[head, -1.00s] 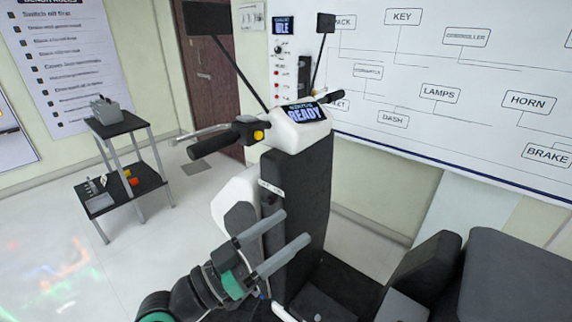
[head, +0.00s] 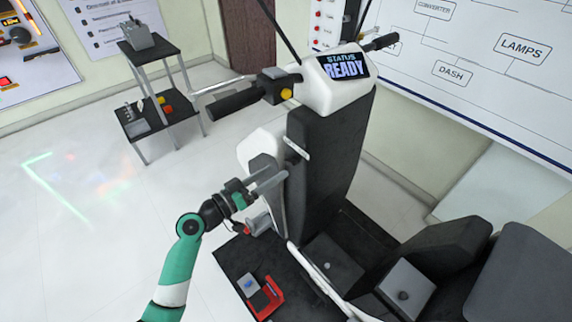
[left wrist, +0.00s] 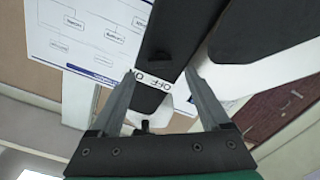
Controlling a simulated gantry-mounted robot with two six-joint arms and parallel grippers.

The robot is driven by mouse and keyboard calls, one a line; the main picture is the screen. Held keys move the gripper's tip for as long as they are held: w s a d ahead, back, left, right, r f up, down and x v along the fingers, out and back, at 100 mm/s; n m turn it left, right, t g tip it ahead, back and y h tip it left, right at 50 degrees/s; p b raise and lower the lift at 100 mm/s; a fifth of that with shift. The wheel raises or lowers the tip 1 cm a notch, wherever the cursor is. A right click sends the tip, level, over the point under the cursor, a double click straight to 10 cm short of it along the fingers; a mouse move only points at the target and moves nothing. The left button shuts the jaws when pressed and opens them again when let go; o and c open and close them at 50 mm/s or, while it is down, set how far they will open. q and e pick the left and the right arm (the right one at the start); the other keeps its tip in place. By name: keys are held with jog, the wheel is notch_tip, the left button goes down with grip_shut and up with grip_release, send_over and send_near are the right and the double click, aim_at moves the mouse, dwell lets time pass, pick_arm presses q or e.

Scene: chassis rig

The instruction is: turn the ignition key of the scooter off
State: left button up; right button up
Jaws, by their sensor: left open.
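The scooter's dark front column (head: 325,150) stands upright in the middle of the head view, under a display (head: 342,66) that reads READY. A white label plate (head: 297,148) is on the column's left side; in the left wrist view the plate (left wrist: 160,78) shows ON and OFF upside down. A small dark piece (left wrist: 145,126) below the plate there may be the ignition key, but I cannot tell its turn. My left gripper (head: 284,172) is open, its fingers pointing at the column just below the plate. In the left wrist view, the plate appears between its fingertips. My right gripper is out of view.
The left handlebar grip (head: 235,103) sticks out above my left gripper. A black platform with a red-and-grey item (head: 262,294) lies below. The seat (head: 440,250) is at the right. A small shelf cart (head: 150,55) stands at the back left, with clear floor before it.

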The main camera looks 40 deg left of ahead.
aim_at(288, 163)
pick_arm(q)
jog(key=w, duration=0.5)
jog(key=shift+w+d, duration=0.2)
jog(key=shift+d, duration=0.05)
grip_shut()
jog(key=shift+n, duration=0.3)
jog(key=n+p, duration=0.1)
jog(key=n, duration=0.4)
jog(key=shift+r, duration=0.1)
jog(key=n+p, duration=0.2)
jog(key=n, duration=0.4)
jog(key=shift+p, duration=0.35)
jog(key=shift+n, duration=0.3)
